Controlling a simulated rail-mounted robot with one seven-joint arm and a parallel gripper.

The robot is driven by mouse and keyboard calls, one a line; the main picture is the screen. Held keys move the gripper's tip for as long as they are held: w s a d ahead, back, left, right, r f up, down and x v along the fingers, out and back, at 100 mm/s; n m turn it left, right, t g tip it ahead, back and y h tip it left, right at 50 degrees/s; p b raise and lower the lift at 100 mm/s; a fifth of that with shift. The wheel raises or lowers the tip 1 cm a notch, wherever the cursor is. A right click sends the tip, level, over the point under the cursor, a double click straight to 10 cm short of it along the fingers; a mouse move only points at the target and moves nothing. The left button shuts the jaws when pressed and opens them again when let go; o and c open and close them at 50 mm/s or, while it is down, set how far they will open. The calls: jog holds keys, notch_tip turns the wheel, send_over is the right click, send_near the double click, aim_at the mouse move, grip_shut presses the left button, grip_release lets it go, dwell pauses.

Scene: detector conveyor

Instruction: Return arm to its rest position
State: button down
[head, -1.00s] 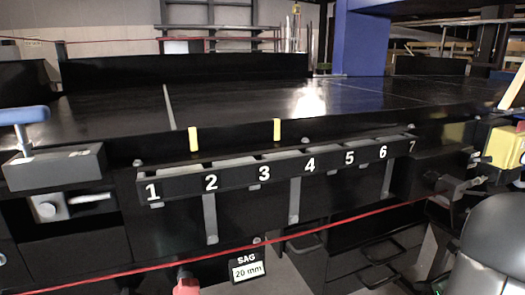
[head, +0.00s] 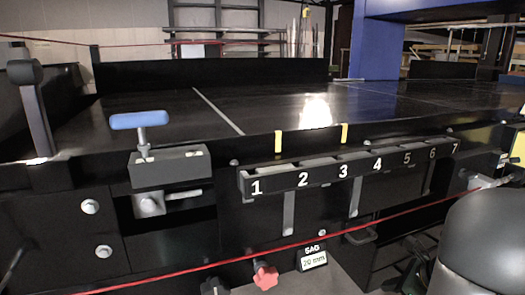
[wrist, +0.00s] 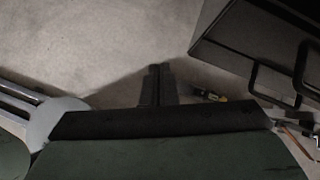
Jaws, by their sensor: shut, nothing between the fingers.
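My gripper (wrist: 156,72) shows in the wrist view. Its two dark fingers are together and shut, with nothing held. It points at bare grey floor (wrist: 95,45), and no object touches it. In the head view the gripper itself is not visible. A dark rounded part of my arm (head: 486,245) fills the lower right corner there, in front of the conveyor's right end.
The black conveyor (head: 160,118) has a numbered slot rack (head: 318,177) along its front. A blue-handled clamp (head: 140,120) stands left of it. A red line (head: 200,267) crosses in front. Dark drawers (wrist: 255,45) with handles are at upper right in the wrist view.

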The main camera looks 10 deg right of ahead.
jog(key=s+a+r+n+g+y+p, duration=0.1)
jog(key=a+r+n+g+p, duration=0.25)
jog(key=a+n, duration=0.55)
jog(key=s+a+r+n+g+p, duration=0.25)
jog(key=a+r+n, duration=0.25)
jog(key=a, duration=0.8)
jog(key=s+a+r+n+h+p, duration=0.2)
jog(key=s+a+n, duration=0.2)
jog(key=n, duration=0.3)
jog(key=s+a+r+n+g+h+p, duration=0.1)
jog(key=s+a+r+n+p, duration=0.2)
jog(key=n, duration=0.5)
jog(key=shift+s+a+n+h, duration=0.35)
jog(key=shift+s+a, duration=0.35)
jog(key=shift+s, duration=0.5)
